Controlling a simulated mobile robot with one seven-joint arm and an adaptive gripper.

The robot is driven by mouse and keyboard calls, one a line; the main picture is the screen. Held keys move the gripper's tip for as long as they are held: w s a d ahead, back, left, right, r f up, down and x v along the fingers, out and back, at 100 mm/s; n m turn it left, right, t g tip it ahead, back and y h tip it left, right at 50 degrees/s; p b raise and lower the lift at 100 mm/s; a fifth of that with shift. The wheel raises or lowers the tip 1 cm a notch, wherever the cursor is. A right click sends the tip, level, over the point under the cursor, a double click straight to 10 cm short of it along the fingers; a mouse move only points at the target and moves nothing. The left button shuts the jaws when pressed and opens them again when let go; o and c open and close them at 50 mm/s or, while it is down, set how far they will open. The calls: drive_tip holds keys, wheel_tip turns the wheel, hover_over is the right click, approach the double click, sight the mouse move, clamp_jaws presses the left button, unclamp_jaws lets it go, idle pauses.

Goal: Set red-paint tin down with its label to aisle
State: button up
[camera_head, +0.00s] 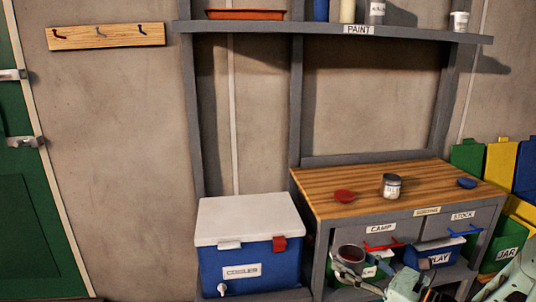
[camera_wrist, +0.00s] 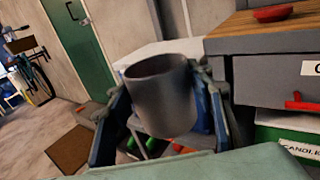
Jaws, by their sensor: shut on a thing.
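My gripper (camera_wrist: 163,112) is shut on a grey metal tin (camera_wrist: 160,98), with one blue-grey finger on each side of it. In the head view the tin (camera_head: 349,255) shows a dark red inside and is held low, in front of the workbench's lower shelf. The tin looks roughly upright, slightly tilted in the wrist view. No label can be made out on the sides that show. The paint shelf (camera_head: 405,33) is high on the wall with a "PAINT" tag. It bears several containers, including a labelled tin (camera_head: 377,12) and a white tin (camera_head: 459,22).
The wooden workbench top (camera_head: 335,191) bears a grey labelled tin (camera_head: 391,186), a red dish (camera_head: 344,196) and a blue dish (camera_head: 467,183), with bare wood between. A blue cooler (camera_head: 240,262) stands left. Drawers with red and blue handles are below the top. Coloured bins (camera_head: 499,170) stand right.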

drive_tip(key=s+a+n+g+y+p, duration=0.1)
drive_tip(key=s+a+n+g+y, duration=0.15)
drive_tip(key=a, duration=0.55)
wheel_tip(320, 180, up, 15)
drive_tip(key=p, duration=2.2)
drive_tip(key=shift+w+r+p, duration=0.2)
drive_tip(key=shift+w+p, duration=0.05)
drive_tip(key=shift+p, duration=0.05)
drive_tip(key=shift+w+a+r+m+t+h, duration=0.15)
drive_tip(key=shift+r+m+t+h, duration=0.05)
drive_tip(key=shift+m+t+h, duration=0.45)
drive_tip(key=shift+w+a+r+m+t+h, duration=0.1)
drive_tip(key=shift+a+r+m+t+h, duration=0.05)
drive_tip(key=shift+m+t+h, duration=0.45)
drive_tip(key=shift+o, duration=0.2)
drive_tip(key=shift+d+f+m+t+h, duration=0.15)
drive_tip(key=shift+m+t+h, duration=0.55)
drive_tip(key=shift+m+h, duration=0.1)
drive_tip(key=shift+s+d+f+m+t+h, duration=0.15)
drive_tip(key=shift+m+t+h, duration=0.15)
drive_tip(key=shift+h, duration=0.2)
drive_tip(key=shift+s+d+f+m+t+h, duration=0.1)
drive_tip(key=shift+m+t+h, duration=0.15)
drive_tip(key=shift+h, duration=0.25)
